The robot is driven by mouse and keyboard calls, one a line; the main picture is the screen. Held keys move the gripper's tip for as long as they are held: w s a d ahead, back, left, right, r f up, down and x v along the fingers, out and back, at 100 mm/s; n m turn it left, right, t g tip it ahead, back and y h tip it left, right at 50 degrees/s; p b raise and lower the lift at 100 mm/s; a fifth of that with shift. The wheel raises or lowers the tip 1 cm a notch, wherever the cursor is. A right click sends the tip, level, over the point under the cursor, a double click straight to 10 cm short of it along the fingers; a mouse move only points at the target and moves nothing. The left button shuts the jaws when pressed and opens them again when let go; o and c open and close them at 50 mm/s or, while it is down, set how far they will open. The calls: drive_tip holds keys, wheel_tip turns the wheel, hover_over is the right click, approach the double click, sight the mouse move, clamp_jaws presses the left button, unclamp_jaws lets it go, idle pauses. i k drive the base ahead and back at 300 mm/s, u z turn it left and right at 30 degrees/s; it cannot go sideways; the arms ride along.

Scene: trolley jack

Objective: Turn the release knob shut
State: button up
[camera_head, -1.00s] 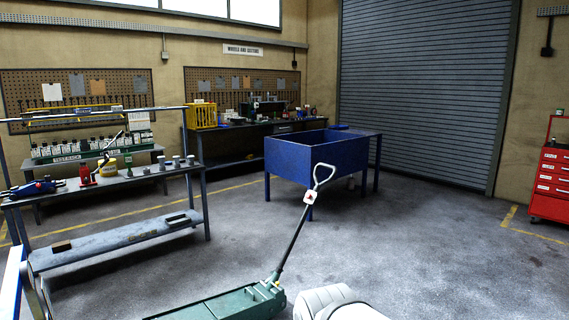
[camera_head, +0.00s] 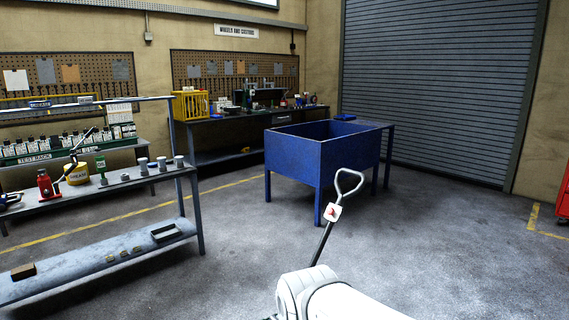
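The trolley jack's handle (camera_head: 325,238) rises from the lower middle of the head view. It has a light loop grip at its top and a white tag (camera_head: 332,212) with a red mark below the loop. The jack's green body is out of view now, and I cannot make out the release knob. A white rounded link of my arm covers the lower part of the handle. My gripper is not in view.
A blue bin on legs (camera_head: 320,155) stands behind the handle. A shelf bench (camera_head: 110,262) with jars and a red bottle jack (camera_head: 47,184) is at the left. A workbench (camera_head: 225,128) runs along the back wall. Grey floor at the right (camera_head: 450,250) is clear.

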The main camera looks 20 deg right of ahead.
sight(330, 211)
drive_tip(key=i, duration=1)
drive_tip(key=z, duration=1.2)
